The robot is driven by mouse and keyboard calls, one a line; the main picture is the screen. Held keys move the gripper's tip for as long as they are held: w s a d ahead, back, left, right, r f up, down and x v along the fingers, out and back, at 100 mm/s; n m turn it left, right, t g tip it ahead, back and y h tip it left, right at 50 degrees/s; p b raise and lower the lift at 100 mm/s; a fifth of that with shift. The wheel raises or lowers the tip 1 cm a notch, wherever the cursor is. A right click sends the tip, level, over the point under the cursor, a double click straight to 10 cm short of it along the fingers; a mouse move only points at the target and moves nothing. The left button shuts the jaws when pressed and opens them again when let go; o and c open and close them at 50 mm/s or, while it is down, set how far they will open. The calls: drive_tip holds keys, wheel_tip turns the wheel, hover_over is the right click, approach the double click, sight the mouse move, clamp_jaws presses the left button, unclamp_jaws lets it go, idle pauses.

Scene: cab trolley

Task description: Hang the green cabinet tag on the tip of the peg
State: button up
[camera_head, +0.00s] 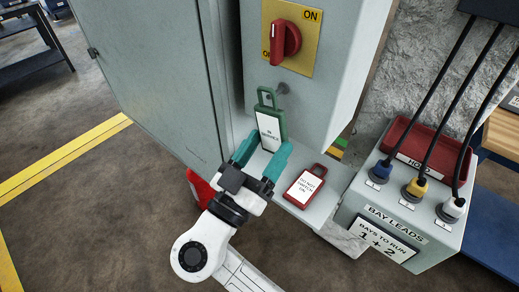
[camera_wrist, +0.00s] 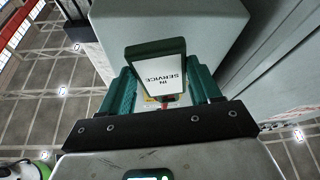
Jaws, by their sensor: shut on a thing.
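The green cabinet tag (camera_head: 282,128) has a white label reading "IN SERVICE" and a loop at its top. It is upright in front of the grey cabinet, and also shows in the wrist view (camera_wrist: 157,49). My gripper (camera_head: 264,158), with teal fingers, is shut on the tag's lower part; it also shows in the wrist view (camera_wrist: 162,92). The peg (camera_head: 283,88) is a small grey stub on the cabinet front, below the yellow switch plate. The tag's loop is just left of the peg in the head view, apart from it in the picture. The peg is hidden in the wrist view.
A red "DO NOT SWITCH ON" tag (camera_head: 304,185) lies on the ledge right of my gripper. A red rotary switch (camera_head: 286,39) is above the peg. The open cabinet door (camera_head: 150,70) is at left. A bay leads box (camera_head: 402,215) with cables stands at right.

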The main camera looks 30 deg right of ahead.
drive_tip(key=shift+w+d+p, duration=0.2)
drive_tip(key=shift+d+p, duration=0.15)
drive_tip(key=shift+d, duration=0.35)
drive_tip(key=shift+d+f+b, duration=0.15)
drive_tip(key=shift+f+b, duration=0.15)
drive_tip(key=shift+b, duration=0.15)
drive_tip(key=shift+w+d+f+b, duration=0.25)
drive_tip(key=shift+d+b, duration=0.1)
drive_tip(key=shift+b, duration=0.45)
drive_tip(key=shift+d, duration=0.1)
drive_tip(key=o, duration=1.1)
